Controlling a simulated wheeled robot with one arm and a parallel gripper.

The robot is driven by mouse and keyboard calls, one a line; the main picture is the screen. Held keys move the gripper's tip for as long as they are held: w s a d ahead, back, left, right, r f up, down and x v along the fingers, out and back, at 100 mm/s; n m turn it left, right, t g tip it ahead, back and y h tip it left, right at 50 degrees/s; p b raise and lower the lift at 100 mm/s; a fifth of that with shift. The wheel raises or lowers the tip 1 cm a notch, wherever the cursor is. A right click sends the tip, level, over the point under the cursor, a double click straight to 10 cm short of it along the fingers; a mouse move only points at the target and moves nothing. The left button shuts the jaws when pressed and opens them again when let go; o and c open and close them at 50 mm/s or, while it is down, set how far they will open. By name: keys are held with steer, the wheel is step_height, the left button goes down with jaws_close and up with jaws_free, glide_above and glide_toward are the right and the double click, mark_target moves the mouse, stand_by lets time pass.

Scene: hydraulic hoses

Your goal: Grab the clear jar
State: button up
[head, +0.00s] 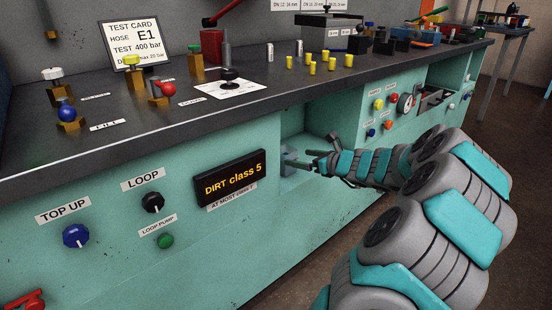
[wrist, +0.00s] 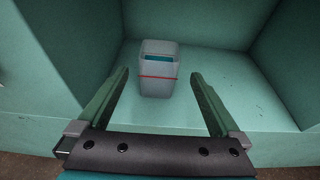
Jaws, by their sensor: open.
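The clear jar (wrist: 158,80) stands upright on the floor of a green recess (wrist: 250,108) in the bench front. It looks translucent grey, with a red line around it and something blue-green inside near the top. My gripper (wrist: 160,77) is open, with one finger to the left and one to the right of the jar. The jar sits between and slightly beyond the fingertips, and I see gaps on both sides. In the head view my gripper (head: 318,160) reaches into the recess (head: 312,130), where the jar (head: 291,162) shows partly at the left side.
The recess walls stand close at left, right and back. A dirt display (head: 231,178) is on the panel left of the opening. Above, the dark benchtop (head: 130,125) carries valves, yellow fittings (head: 313,68) and a test card (head: 137,43).

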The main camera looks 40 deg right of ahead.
mark_target(292, 156)
steer(key=shift+x, duration=3.95)
steer(key=shift+a+f, duration=0.1)
steer(key=shift+c, duration=0.2)
steer(key=c, duration=1.3)
steer(key=shift+o, duration=0.2)
